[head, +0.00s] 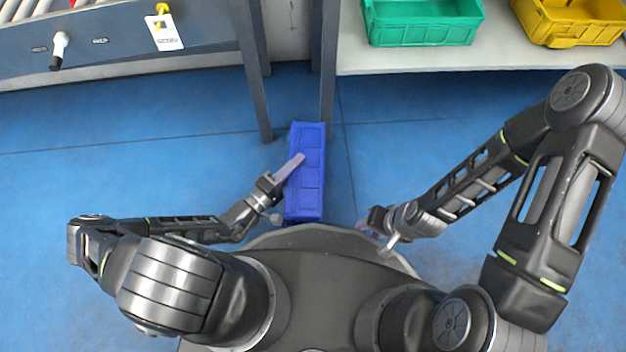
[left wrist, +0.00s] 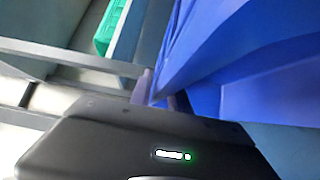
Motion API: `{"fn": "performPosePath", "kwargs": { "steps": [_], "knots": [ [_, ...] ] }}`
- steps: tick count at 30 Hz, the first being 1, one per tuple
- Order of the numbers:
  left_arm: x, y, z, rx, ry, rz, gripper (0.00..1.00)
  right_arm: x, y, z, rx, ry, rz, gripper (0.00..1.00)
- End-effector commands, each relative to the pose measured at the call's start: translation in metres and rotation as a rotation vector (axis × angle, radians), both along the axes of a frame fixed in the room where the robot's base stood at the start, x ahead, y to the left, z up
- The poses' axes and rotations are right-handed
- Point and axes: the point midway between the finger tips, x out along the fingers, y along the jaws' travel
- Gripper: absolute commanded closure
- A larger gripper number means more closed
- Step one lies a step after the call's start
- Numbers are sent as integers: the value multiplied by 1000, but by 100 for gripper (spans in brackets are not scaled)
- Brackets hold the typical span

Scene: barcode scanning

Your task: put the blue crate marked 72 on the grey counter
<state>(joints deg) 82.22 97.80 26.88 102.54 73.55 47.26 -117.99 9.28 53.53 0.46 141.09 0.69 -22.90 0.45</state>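The blue crate (head: 306,185) is in the middle of the head view, long side pointing away from me, in front of the gap between two furniture legs. No 72 mark is readable on it. My left gripper (head: 294,168) is at its left side, one finger lying across it. In the left wrist view the crate (left wrist: 235,60) fills the upper right, and its edge runs between the fingers of the left gripper (left wrist: 160,95). My right gripper (head: 370,222) is right of the crate's near end, apart from it; its opening is unclear. A pale grey counter (head: 480,54) is at the upper right.
A green crate (head: 422,28) and a yellow crate (head: 570,28) stand on the pale counter. A dark grey unit (head: 120,40) with rollers and a hanging tag (head: 165,32) is at the upper left. Blue floor (head: 130,150) is clear around.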

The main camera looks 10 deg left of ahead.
Motion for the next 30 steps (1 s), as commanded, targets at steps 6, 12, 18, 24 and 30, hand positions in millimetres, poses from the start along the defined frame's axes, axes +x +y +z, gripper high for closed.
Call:
{"fn": "performPosePath", "kwargs": {
  "steps": [6, 12, 18, 24, 30],
  "knots": [
    [0, 0, 0, 0, 0, 0, 96, 0, 0, 0, 0, 0, 0, 64],
    [0, 0, 0, 0, 0, 0, 100, 0, 0, 0, 0, 0, 0, 64],
    [0, 0, 0, 1, 1, 0, 100, 0, 0, 0, 0, 0, 0, 64],
    [0, 0, 0, 1, 1, 0, 100, 0, 0, 0, 0, 0, 0, 64],
    [0, 0, 0, 1, 1, 0, 100, 0, 0, 0, 0, 0, 0, 64]
  ]
}}
